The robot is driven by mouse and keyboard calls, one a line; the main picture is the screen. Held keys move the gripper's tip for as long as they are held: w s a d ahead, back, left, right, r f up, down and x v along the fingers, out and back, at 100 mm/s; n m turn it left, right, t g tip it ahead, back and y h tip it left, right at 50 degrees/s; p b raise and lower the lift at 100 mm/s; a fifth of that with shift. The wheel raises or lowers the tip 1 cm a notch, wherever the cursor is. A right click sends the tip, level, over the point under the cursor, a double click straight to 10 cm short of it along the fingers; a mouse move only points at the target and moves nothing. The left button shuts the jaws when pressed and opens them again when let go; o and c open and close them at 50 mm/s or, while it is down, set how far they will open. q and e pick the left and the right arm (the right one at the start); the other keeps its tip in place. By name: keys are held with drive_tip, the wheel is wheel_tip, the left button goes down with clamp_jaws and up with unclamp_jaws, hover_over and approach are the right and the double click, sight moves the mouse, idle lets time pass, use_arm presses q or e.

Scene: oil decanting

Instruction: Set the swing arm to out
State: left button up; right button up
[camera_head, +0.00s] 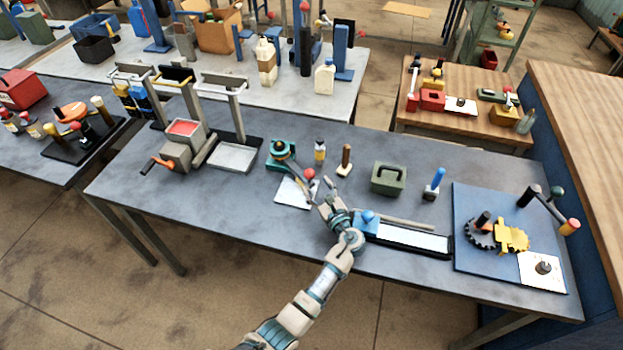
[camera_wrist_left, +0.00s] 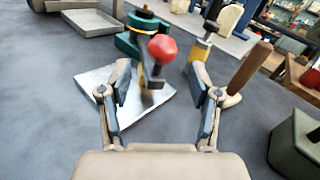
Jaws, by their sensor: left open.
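A teal device (camera_head: 283,152) with an arm ending in a red ball knob (camera_head: 309,173) stands on the table, over a pale square plate (camera_head: 295,192). This appears to be the swing arm. In the left wrist view the teal base (camera_wrist_left: 140,38) is beyond my fingers, and the red knob (camera_wrist_left: 162,47) points toward me. My left gripper (camera_head: 326,190) is open, just in front of the knob. In the wrist view its fingers (camera_wrist_left: 160,88) stand either side of the arm's dark lower part. Contact cannot be told. My right gripper is not in view.
A wooden-handled tool (camera_head: 345,160) and a yellow-black bottle (camera_head: 319,152) stand close by. A green box (camera_head: 388,178) and a long black tray (camera_head: 412,238) are to the right. A blue board (camera_head: 480,260) carries gears and a crank. The table's left front is clear.

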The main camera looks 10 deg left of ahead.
use_arm(q)
drive_tip(key=shift+v, duration=0.85)
drive_tip(key=shift+a, duration=0.1)
